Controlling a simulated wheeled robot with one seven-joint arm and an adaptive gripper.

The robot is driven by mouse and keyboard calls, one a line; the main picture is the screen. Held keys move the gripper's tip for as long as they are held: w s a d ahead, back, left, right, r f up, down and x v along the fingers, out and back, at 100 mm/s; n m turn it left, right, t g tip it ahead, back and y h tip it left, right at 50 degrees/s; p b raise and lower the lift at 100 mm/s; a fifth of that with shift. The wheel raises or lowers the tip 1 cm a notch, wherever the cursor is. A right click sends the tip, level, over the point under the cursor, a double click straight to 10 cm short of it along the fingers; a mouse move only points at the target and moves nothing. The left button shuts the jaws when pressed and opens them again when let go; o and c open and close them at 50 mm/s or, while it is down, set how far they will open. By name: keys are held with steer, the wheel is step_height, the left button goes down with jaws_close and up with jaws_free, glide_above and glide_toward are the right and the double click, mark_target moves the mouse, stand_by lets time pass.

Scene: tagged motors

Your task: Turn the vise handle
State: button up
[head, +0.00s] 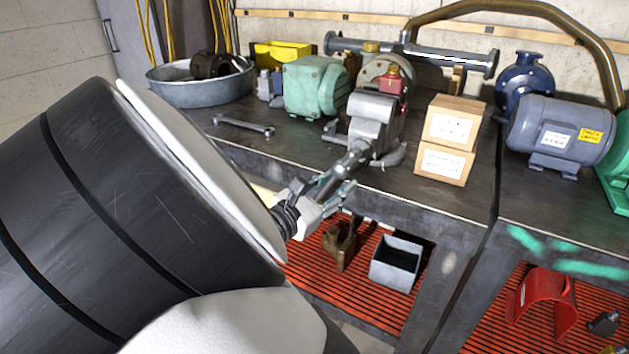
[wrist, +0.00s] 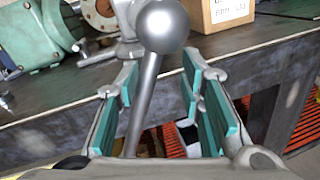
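The grey vise (head: 372,118) stands at the bench's front edge, with part of it at the top of the wrist view (wrist: 122,20). Its handle (wrist: 145,95) is a metal bar with a ball end (wrist: 162,26); in the head view, a grey bar (head: 345,165) slants from the vise to my gripper (head: 333,190). In the wrist view, my gripper (wrist: 165,92) is open, with teal pads either side of the handle. The bar lies nearer the left pads, with a clear gap to the right pads. I cannot tell whether it touches the left ones.
Stacked cardboard boxes (head: 448,140) stand right of the vise, and a green pump housing (head: 312,88) stands left. A wrench (head: 243,127) lies on the bench. A grey bin (head: 396,262) and a brown part (head: 340,245) sit on the red slatted shelf (head: 312,262) below.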

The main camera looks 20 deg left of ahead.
steer(key=p+v, duration=0.5)
steer(key=v, duration=0.9)
steer(key=shift+p, duration=0.4)
steer(key=shift+c, duration=0.2)
steer(key=shift+w, duration=0.1)
steer(key=c, duration=0.5)
steer(key=shift+f+n+p, duration=0.15)
steer(key=shift+n+p, duration=0.35)
steer(key=shift+n, duration=0.1)
jaws_close()
steer(key=w+d+f+n+y+p, duration=0.1)
steer(key=d+f+n+p, duration=0.5)
steer(key=n+p, duration=0.65)
steer(key=w+d+f+n+b, duration=0.2)
steer(key=w+n, duration=0.1)
steer(key=w, duration=0.8)
steer(key=shift+s+a+r+p, duration=0.2)
steer(key=shift+a+r, duration=0.15)
steer(key=shift+a, duration=0.35)
steer(key=shift+s+a+r+p, duration=0.2)
steer(key=shift+a+r, duration=0.15)
steer(key=shift+a, duration=0.3)
steer(key=shift+s+a+r+p, duration=0.2)
steer(key=shift+a+r, duration=0.15)
steer(key=shift+a, duration=0.35)
